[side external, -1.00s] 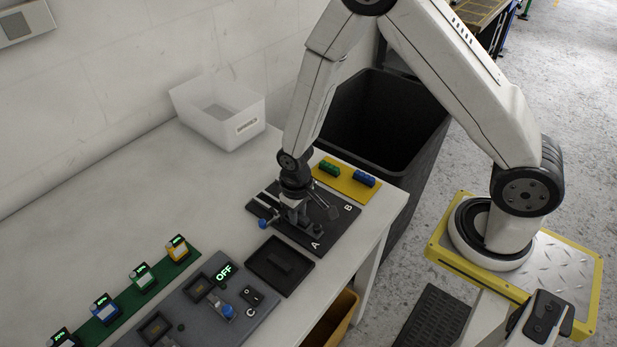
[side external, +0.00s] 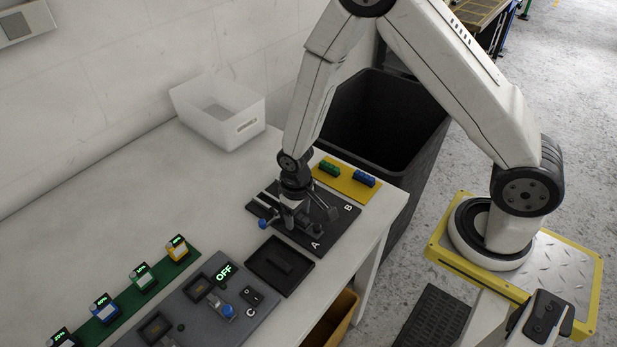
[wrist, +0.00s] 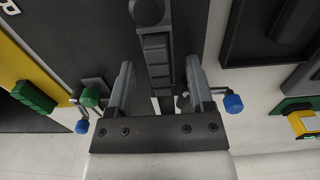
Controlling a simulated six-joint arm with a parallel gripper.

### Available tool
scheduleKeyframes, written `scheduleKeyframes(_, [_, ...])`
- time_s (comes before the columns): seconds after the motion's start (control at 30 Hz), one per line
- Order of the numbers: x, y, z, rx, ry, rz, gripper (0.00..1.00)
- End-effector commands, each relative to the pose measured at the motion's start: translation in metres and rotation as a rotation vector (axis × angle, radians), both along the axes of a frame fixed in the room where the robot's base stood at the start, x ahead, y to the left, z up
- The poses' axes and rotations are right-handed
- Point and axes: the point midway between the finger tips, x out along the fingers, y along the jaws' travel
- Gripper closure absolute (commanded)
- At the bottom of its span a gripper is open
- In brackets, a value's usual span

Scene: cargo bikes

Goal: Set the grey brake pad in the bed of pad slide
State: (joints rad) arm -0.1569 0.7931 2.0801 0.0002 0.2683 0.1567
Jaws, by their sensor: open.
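My gripper (wrist: 158,90) is open above the black board (side external: 265,199) marked A and B; it also shows in the side view (side external: 292,222). A dark grey segmented piece (wrist: 157,52), which looks like the grey brake pad, lies between its two fingers with a visible gap on each side. It appears to sit in line with a narrow dark fixture, probably the pad slide, with a round black knob (wrist: 147,11) at its end. The fingers and wrist hide most of this fixture in the side view, so how fully the pad is seated cannot be told.
A blue-knobbed lever (side external: 263,224) stands beside the fixture. A yellow strip (side external: 345,180) holds green and blue pads. A black tray (side external: 262,277) with a dark bar lies in front. A grey control panel reads OFF.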

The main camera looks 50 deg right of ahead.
Motion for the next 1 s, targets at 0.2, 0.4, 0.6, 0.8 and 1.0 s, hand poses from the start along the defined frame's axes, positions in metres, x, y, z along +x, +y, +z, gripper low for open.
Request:
scheduleKeyframes(0.2, [0.000, 0.000, 0.008, 0.000, -0.002, 0.000, 0.32])
scheduleKeyframes(0.4, [0.001, 0.000, 0.024, 0.000, -0.003, 0.000, 0.32])
scheduleKeyframes(0.6, [0.000, 0.000, 0.046, 0.000, -0.002, 0.000, 0.32])
scheduleKeyframes(0.8, [0.001, 0.000, 0.065, 0.000, -0.002, 0.000, 0.32])
scheduleKeyframes(1.0, [0.000, 0.000, 0.076, 0.000, -0.001, 0.000, 0.32])
